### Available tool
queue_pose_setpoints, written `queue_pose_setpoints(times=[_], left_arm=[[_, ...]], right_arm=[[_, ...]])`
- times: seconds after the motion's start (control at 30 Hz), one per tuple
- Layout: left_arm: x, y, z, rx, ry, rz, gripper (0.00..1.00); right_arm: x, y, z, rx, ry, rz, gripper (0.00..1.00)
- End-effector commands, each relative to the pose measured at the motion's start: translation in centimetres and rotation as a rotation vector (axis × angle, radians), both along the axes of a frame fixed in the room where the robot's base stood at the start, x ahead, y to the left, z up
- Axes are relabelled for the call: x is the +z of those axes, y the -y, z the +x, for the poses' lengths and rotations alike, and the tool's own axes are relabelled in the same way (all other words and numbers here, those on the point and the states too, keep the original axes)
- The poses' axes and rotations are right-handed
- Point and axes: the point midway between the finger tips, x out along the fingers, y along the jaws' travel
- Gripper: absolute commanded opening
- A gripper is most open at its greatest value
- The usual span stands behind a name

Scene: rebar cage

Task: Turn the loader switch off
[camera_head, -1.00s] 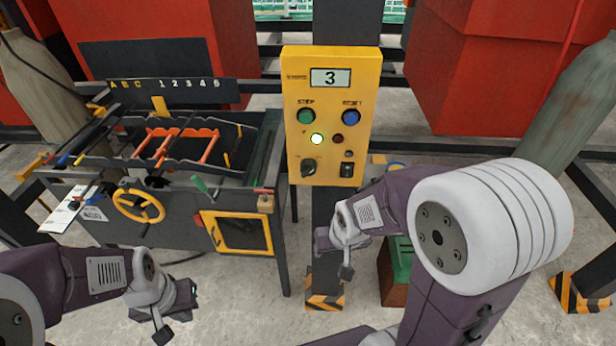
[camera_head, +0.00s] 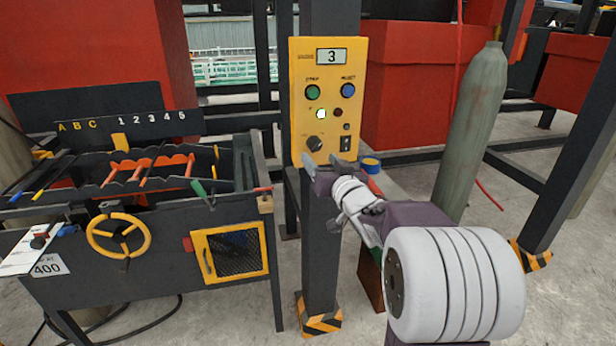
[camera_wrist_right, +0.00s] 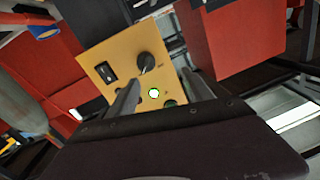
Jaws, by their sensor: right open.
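The yellow control panel (camera_head: 325,75) stands on a dark post, its display reading 3. Low on it are a black rotary knob (camera_head: 315,144) at left and a black rocker switch (camera_head: 345,144) at right. I cannot read which is the loader switch. In the right wrist view the knob (camera_wrist_right: 147,63) and rocker (camera_wrist_right: 107,71) show on the tilted panel. My right gripper (camera_head: 327,163) is at the panel's lower edge, just below both controls. In the wrist view its fingers (camera_wrist_right: 160,92) are apart with nothing between them. My left gripper is out of view.
A lit lamp (camera_head: 321,113), a green button (camera_head: 312,92) and a blue button (camera_head: 348,90) sit higher on the panel. A black machine with a yellow handwheel (camera_head: 118,236) stands at left. A grey-green cylinder (camera_head: 470,130) stands at right.

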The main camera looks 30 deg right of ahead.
Motion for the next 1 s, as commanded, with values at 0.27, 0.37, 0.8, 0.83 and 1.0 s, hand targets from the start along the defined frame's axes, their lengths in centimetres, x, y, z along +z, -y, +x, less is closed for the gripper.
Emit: queue_pose_setpoints(times=[0.27, 0.37, 0.8, 0.83, 1.0], left_arm=[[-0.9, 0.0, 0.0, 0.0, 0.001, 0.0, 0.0], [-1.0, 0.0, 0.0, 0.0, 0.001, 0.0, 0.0], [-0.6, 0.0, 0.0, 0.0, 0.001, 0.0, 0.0], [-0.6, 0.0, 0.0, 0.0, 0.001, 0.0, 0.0], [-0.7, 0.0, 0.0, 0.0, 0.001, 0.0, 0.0]], right_arm=[[-1.0, 1.7, -0.3, -0.036, -0.001, 0.0, 0.59], [-1.0, 1.9, 1.0, -0.035, -0.001, 0.001, 0.59], [-1.0, 3.1, 8.1, -0.036, -0.002, 0.0, 0.59], [-1.0, 3.2, 8.3, -0.036, -0.002, 0.0, 0.59], [-1.0, 3.2, 8.4, -0.037, -0.002, 0.001, 0.59]])
